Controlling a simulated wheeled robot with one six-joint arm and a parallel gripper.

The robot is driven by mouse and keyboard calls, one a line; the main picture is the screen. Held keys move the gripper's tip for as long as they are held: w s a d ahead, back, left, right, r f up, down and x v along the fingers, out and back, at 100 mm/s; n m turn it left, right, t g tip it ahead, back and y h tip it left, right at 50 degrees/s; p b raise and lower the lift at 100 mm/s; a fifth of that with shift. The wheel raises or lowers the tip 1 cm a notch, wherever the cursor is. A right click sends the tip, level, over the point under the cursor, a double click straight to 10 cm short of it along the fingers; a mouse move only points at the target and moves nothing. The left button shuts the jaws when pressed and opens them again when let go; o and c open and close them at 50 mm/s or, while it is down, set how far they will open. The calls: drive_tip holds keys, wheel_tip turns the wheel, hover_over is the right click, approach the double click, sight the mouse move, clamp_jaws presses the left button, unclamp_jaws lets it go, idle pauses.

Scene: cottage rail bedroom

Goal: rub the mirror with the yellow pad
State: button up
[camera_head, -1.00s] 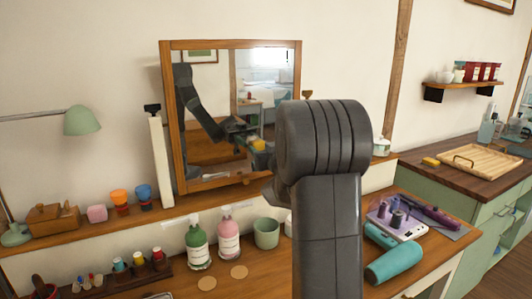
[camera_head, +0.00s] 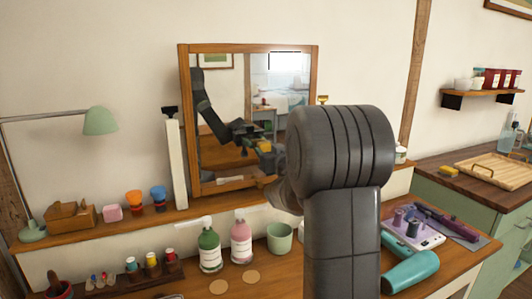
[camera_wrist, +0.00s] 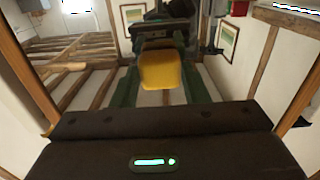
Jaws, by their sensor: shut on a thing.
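The mirror (camera_head: 222,90) has a wooden frame and stands upright on the back shelf. It also fills much of the wrist view (camera_wrist: 215,62), where it reflects the room and my dark gripper. My gripper (camera_wrist: 160,85) has its green fingers on either side of the yellow pad (camera_wrist: 160,72) and is shut on it. The pad points toward the glass; I cannot tell whether it touches. In the head view my arm hides the real gripper, and a yellow patch beside the arm appears to be its reflection.
Green and pink bottles (camera_head: 209,250), a green pot (camera_head: 280,238) and a teal hairdryer (camera_head: 411,272) stand or lie on the table below. A green lamp (camera_head: 100,121) and small cups are on the shelf at left. Another yellow block (camera_head: 485,171) lies by the tray at right.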

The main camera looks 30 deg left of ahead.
drive_tip(key=w+d+p, duration=0.5)
drive_tip(key=w+d, duration=0.2)
drive_tip(key=w, duration=0.1)
idle(0.9)
drive_tip(key=shift+a, duration=0.1)
drive_tip(key=s+a+b, duration=0.3)
drive_tip(key=s, duration=0.1)
drive_tip(key=s+a+b, duration=0.3)
drive_tip(key=s+a, duration=0.1)
drive_tip(key=shift+s+a, duration=0.15)
drive_tip(key=shift+s, duration=0.1)
idle(0.7)
drive_tip(key=shift+b+v, duration=0.5)
drive_tip(key=shift+v, duration=2.4)
